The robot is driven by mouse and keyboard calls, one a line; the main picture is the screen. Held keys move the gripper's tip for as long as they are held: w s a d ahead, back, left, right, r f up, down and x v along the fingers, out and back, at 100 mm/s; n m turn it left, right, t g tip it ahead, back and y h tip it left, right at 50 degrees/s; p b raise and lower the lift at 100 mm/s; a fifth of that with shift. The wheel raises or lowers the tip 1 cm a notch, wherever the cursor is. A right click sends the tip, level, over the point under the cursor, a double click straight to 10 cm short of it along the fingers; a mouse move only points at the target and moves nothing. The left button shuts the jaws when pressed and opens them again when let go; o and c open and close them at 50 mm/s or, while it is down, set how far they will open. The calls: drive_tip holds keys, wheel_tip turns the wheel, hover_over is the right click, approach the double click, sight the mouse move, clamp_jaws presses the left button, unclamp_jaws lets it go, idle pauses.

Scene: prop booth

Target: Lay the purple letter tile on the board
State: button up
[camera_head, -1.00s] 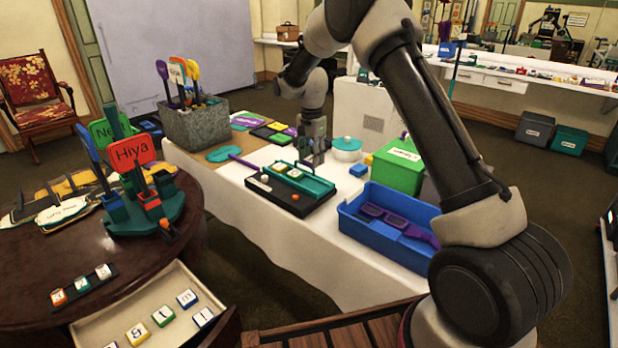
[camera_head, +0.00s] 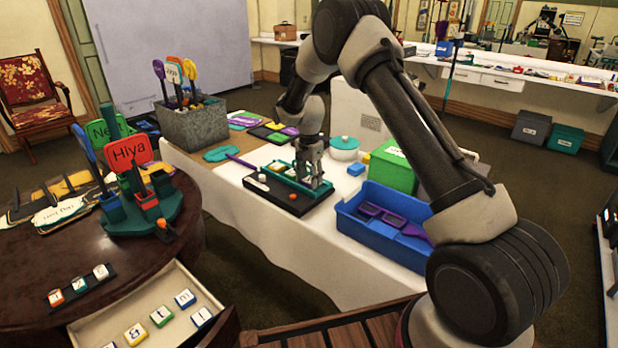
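A black board (camera_head: 262,192) with a raised teal rack (camera_head: 283,181) lies on the white table. Small pale tiles (camera_head: 279,168) sit by the rack, with a white ball and an orange ball on the board. My gripper (camera_head: 313,183) points down at the right end of the rack, low over or touching it. Its fingers are too small to show whether they hold anything. I cannot make out a purple letter tile; the gripper hides part of the rack.
A blue bin (camera_head: 350,222) with purple items stands close to the board's right. A green box (camera_head: 390,172) and teal-lidded pot (camera_head: 344,147) are behind. A grey planter (camera_head: 193,128) stands back left. An open drawer (camera_head: 150,300) holds several letter tiles.

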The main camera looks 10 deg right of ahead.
sight(309, 180)
drive_tip(key=shift+o, duration=0.7)
wheel_tip(309, 180, up, 12)
drive_tip(key=r, duration=0.1)
drive_tip(key=s+d+r+n+t, duration=0.15)
drive_tip(key=s+d+r, duration=0.25)
drive_tip(key=s+r, duration=0.5)
drive_tip(key=s+d+r+n+t, duration=0.1)
drive_tip(key=s+d+r+n, duration=0.3)
drive_tip(key=s+r, duration=0.45)
drive_tip(key=s+d+n+t, duration=0.1)
drive_tip(key=s+d+n, duration=0.1)
drive_tip(key=s, duration=1.1)
drive_tip(key=s+d+n, duration=0.3)
drive_tip(key=s+d, duration=0.2)
drive_tip(key=s, duration=0.8)
drive_tip(key=shift+s+t, duration=0.25)
drive_tip(key=shift+t, duration=0.1)
